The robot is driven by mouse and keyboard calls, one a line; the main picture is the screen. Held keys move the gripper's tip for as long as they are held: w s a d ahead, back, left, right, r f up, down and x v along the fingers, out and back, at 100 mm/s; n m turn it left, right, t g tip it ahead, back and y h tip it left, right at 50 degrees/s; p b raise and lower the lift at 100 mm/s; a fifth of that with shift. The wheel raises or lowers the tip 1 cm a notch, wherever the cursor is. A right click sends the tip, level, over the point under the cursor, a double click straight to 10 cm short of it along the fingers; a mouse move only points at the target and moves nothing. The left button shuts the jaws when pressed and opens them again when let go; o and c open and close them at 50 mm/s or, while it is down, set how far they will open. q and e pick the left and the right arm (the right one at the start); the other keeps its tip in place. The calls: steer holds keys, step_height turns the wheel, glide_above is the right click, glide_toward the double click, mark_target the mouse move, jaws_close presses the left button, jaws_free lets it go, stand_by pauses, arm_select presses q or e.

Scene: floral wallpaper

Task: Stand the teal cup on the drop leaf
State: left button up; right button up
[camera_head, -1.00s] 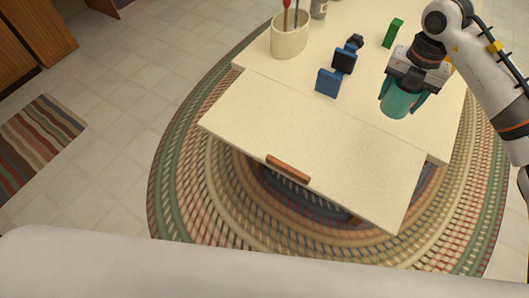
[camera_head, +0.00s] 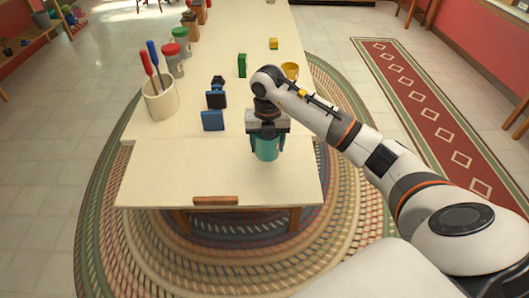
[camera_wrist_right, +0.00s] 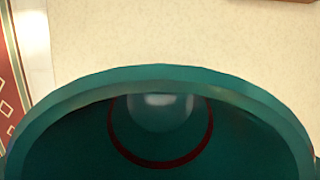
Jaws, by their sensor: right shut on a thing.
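The teal cup (camera_head: 266,154) is in my right gripper (camera_head: 267,146), whose fingers close on its two sides. It looks upright and appears over the right rear part of the drop leaf (camera_head: 190,172). I cannot tell whether its base touches the surface. The leaf is the pale front panel of the table, about level with the top, with a wooden strip (camera_head: 215,200) at its front edge. In the right wrist view the cup's rim (camera_wrist_right: 160,76) and hollow inside fill the lower half, with pale surface beyond. My left gripper is out of view.
The leaf's left and middle are bare.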

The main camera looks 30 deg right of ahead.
mark_target(267, 155)
steer(key=shift+f, duration=1.95)
steer(key=shift+f, duration=0.4)
steer(key=o, duration=1.1)
steer(key=shift+c, duration=0.2)
step_height(267, 155, up, 13)
steer(key=shift+f, duration=0.1)
